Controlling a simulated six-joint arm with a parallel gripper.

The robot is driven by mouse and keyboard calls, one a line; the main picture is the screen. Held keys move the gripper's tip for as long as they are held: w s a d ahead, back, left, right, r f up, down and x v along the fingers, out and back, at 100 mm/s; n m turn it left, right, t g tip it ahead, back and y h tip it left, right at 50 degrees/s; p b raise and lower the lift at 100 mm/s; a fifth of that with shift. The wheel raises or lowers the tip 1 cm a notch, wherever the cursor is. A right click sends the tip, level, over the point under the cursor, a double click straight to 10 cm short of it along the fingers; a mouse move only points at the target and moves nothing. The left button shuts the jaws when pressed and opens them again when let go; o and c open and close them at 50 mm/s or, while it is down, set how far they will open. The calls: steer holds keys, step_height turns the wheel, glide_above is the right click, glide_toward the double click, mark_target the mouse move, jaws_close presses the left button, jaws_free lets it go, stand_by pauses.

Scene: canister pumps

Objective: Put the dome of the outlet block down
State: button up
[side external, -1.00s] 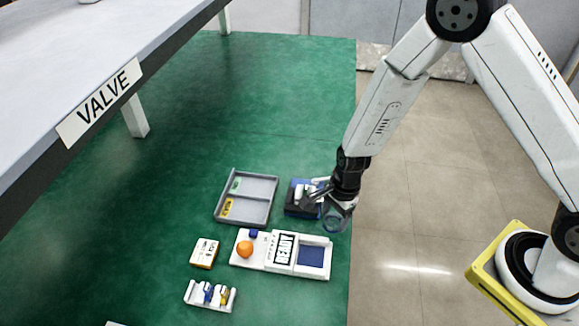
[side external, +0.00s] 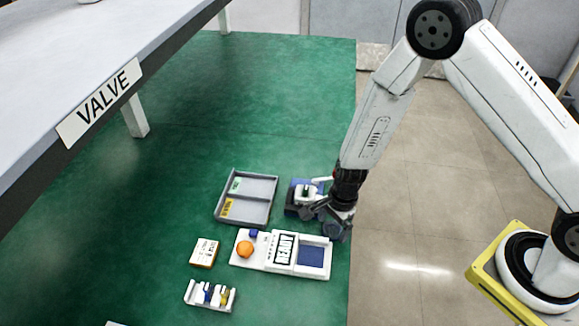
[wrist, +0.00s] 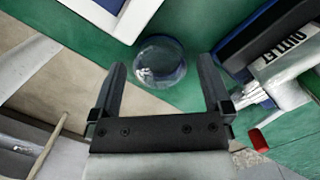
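The clear dome (wrist: 160,62) rests on the green surface near its edge, in the wrist view. My gripper (wrist: 162,72) is open, with one finger on each side of the dome and a visible gap to each. In the side view my gripper (side external: 336,222) is low over the surface and hides most or all of the dome. The outlet block (side external: 303,194), dark blue with white and grey parts, stands just left of my gripper. In the wrist view the block (wrist: 283,60) is at the right, its label partly readable.
A white tray labelled READY (side external: 252,262) is close in front of my gripper. A grey tray (side external: 262,208) lies to the left. A small labelled box (side external: 204,253) and a white rack (side external: 192,295) are farther front-left. The surface ends just right of my gripper.

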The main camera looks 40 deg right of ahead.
steer(key=shift+r, duration=0.1)
step_height(320, 180, up, 12)
steer(key=d, duration=0.1)
steer(key=shift+d, duration=0.4)
stand_by(0.7)
stand_by(0.6)
steer(key=s+d+r+n+t+h, duration=0.1)
steer(key=s+d+r+n, duration=0.6)
steer(key=n, duration=1)
step_height(320, 180, up, 3)
steer(key=shift+s+d+f+n+t+h, duration=0.2)
steer(key=shift+s+n+t+h, duration=0.3)
steer(key=shift+t, duration=0.3)
